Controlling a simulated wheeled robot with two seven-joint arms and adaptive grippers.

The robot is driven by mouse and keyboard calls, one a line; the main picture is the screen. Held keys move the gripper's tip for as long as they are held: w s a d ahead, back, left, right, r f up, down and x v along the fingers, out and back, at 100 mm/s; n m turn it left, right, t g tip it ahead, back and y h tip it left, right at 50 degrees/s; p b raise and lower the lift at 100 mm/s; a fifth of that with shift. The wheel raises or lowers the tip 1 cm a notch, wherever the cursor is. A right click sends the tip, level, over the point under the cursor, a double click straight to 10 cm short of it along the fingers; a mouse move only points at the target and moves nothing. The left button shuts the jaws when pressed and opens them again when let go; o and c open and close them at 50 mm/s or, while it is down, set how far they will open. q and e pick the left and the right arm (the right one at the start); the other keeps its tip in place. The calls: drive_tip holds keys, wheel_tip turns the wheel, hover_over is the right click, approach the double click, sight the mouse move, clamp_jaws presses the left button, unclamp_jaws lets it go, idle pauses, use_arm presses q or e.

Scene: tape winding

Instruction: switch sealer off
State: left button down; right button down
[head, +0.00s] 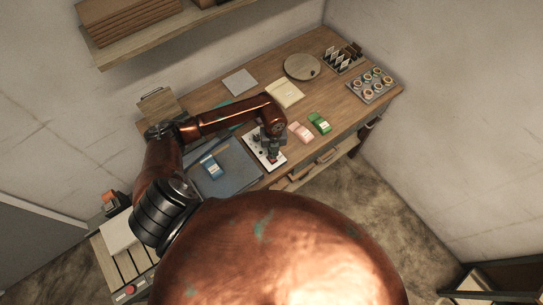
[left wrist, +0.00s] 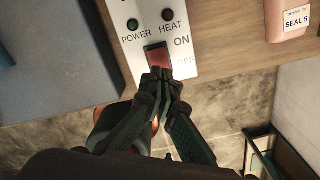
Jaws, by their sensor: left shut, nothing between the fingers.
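The sealer's white panel (head: 256,152) lies near the front edge of the wooden bench; it also shows in the left wrist view (left wrist: 188,66). It carries a red rocker switch (left wrist: 157,57) between ON and OFF labels, with a POWER lamp (left wrist: 132,24) and a HEAT lamp (left wrist: 168,14) above. Both lamps look dark. My left gripper (left wrist: 164,76) is shut and empty, its fingertips at the lower, OFF-side end of the switch, hiding that end. I cannot tell if they touch it. In the head view the left gripper (head: 273,151) points down over the panel. My right gripper is not in view.
A pink bottle (head: 301,132) and a green one (head: 320,123) lie right of the panel. A cream pad (head: 285,93), a round wooden disc (head: 301,67) and a tray of rolls (head: 373,85) stand farther back.

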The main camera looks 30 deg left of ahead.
use_arm(q)
drive_tip(key=shift+r+p, duration=1.15)
drive_tip(key=shift+r, duration=0.9)
